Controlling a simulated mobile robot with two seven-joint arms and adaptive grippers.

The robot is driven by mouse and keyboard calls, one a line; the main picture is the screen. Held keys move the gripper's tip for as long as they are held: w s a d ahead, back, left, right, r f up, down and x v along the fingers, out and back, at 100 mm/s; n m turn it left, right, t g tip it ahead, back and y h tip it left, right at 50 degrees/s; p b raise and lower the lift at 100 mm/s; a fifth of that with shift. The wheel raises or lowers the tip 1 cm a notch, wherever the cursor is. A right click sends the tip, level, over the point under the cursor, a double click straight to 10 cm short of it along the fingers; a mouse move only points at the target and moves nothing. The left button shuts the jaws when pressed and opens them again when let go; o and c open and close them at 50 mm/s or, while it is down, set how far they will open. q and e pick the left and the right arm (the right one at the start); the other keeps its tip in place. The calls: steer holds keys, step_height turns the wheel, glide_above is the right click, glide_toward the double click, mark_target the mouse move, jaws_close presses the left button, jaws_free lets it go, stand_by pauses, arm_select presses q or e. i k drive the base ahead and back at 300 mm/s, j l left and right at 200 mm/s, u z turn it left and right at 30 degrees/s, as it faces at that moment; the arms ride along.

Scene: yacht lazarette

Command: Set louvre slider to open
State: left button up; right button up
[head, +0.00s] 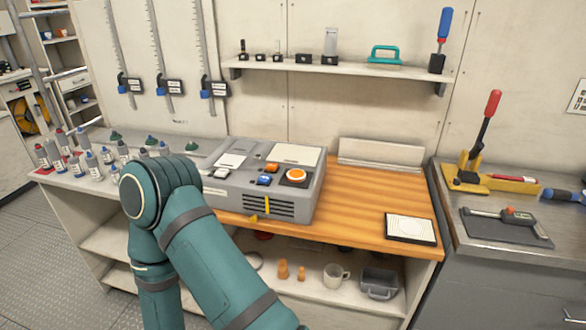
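A grey control box (312,200) sits on the bench, with buttons and pale panels on its top. Its front face has dark horizontal louvre slats (285,212). A narrow yellow upright piece, which looks like the louvre slider (267,205), stands across the slats near their middle. A small yellow tab (253,218) shows below the slats' left part. Whether the louvre is open or shut is too small to tell. A teal arm of mine rises in front of the bench, left of the louvre, and hides part of the box's left side. Neither gripper is in view.
Several small bottles (91,165) stand on the bench at left. The wooden top (365,190) is mostly clear right of the box, with a framed white pad (410,228) near its front edge. A lower shelf holds a mug (334,275) and a grey bin (379,282).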

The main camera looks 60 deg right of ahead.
mark_target(254, 219)
steer(key=z, duration=1.9)
